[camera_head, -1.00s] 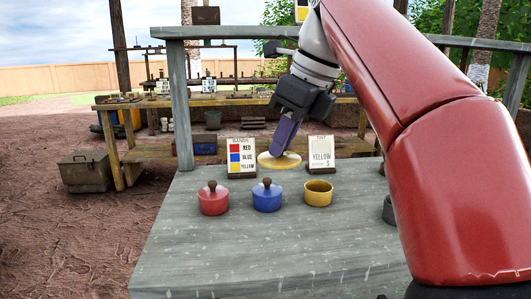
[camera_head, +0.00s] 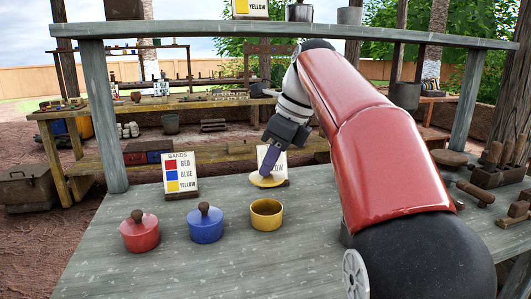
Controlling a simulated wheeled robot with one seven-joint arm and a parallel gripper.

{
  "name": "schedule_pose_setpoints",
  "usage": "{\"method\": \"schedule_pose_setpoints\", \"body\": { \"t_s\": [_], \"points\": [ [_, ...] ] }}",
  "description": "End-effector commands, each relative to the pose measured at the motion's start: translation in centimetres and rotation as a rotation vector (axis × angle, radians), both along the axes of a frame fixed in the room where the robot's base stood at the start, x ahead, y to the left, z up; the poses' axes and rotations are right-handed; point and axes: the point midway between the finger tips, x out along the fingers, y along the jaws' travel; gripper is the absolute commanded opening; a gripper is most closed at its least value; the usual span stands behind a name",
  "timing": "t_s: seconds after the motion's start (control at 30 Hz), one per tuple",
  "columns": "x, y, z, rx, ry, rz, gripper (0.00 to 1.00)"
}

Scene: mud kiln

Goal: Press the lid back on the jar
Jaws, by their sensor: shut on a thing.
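My gripper (camera_head: 268,167) is shut on a yellow lid (camera_head: 263,182), which hangs roughly level. The fingers hide the lid's knob. An open yellow jar (camera_head: 266,214) stands upright on the grey wooden table (camera_head: 190,262), and its hollow inside shows. The lid appears just above the jar in the picture, apart from it; I cannot tell how far behind the jar it is. A red jar (camera_head: 140,235) and a blue jar (camera_head: 205,226), both with lids on and brown knobs, stand in a row to the left of the yellow jar.
A card (camera_head: 182,173) listing red, blue and yellow bands stands behind the jars. Another card (camera_head: 272,157) is partly hidden behind my gripper. A wooden tool rack (camera_head: 497,172) and loose tools lie at the right. The table front is clear.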

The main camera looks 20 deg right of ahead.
Motion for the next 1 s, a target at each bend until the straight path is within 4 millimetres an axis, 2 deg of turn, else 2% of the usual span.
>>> {"method": "schedule_pose_setpoints", "body": {
  "t_s": [0.17, 0.47, 0.73, 1.0],
  "points": [
    [0.0, 0.0, -1.1, 0.001, 0.001, -0.001, 0.0],
    [0.0, 0.0, -4.5, -0.001, -0.001, 0.0, 0.0],
    [0.0, 0.0, -5.9, 0.0, 0.0, 0.0, 0.0],
    [0.0, 0.0, -6.2, 0.0, 0.0, 0.0, 0.0]
  ]
}}
